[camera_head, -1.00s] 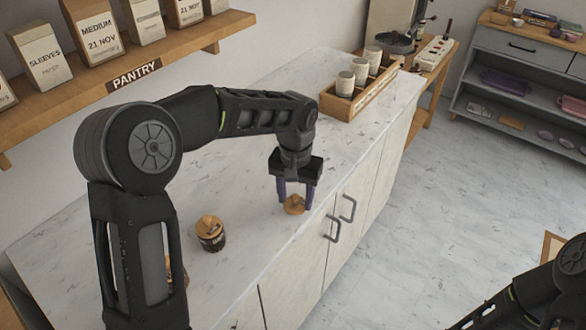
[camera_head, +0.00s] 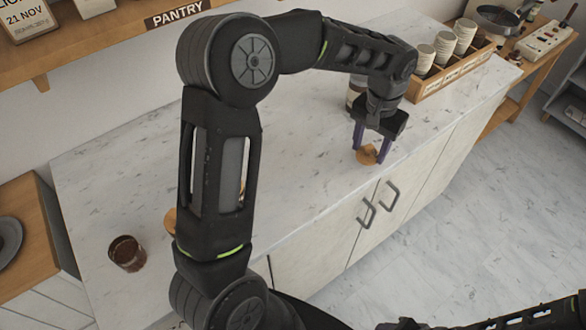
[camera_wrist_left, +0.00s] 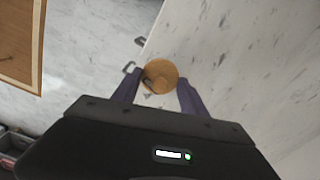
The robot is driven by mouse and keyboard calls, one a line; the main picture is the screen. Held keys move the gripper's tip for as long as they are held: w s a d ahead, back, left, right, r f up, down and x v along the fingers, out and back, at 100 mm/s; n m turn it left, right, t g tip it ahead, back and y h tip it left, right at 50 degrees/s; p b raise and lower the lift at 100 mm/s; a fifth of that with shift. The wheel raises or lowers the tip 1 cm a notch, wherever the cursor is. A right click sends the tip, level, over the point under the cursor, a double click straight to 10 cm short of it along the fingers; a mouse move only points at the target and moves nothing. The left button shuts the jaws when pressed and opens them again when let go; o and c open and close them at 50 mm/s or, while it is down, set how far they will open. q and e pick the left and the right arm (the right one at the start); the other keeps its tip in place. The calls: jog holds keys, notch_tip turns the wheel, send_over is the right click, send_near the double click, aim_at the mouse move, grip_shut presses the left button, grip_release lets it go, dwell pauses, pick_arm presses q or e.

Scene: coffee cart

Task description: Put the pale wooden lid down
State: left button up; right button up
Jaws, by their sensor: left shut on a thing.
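The pale wooden lid (camera_head: 367,154) is a small round disc, held between the purple fingers of my left gripper (camera_head: 370,152), near the front edge of the marble counter (camera_head: 310,180). The left gripper points down and is shut on the lid. In the left wrist view, the lid (camera_wrist_left: 160,76) sits between the fingertips, with the counter edge behind it. I cannot tell whether the lid touches the counter. An open brown jar (camera_head: 127,254) stands at the counter's left. My right gripper is not in view; only dark arm parts show at the bottom right.
A jar (camera_head: 356,92) stands behind the left gripper. A wooden crate (camera_head: 452,75) with stacked cups is at the back right. Wooden pieces show partly behind my left arm. Cupboard handles (camera_head: 378,205) are on the front below.

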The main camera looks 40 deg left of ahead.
pick_arm(q)
jog(key=s+a+r+m+b, duration=0.1)
jog(key=a, duration=0.1)
jog(key=s+a+r+m+b, duration=0.1)
jog(key=s+a, duration=0.1)
jog(key=a, duration=0.1)
jog(key=s+a+r+m+b, duration=0.1)
jog(key=a+m+b, duration=0.1)
jog(key=shift+s+a, duration=0.15)
jog(key=shift+s, duration=0.1)
pick_arm(e)
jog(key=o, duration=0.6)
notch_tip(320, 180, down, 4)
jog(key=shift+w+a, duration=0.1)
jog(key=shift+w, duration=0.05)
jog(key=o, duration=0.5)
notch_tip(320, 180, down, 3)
jog(key=b, duration=0.3)
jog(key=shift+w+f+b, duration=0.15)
jog(key=shift+b, duration=0.15)
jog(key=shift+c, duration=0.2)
pick_arm(q)
jog(key=s+a+r+m, duration=0.4)
jog(key=s+a+m, duration=0.1)
jog(key=s, duration=0.3)
jog(key=shift+s+a+m, duration=0.2)
jog(key=shift+a+m, duration=0.2)
jog(key=shift+a, duration=0.05)
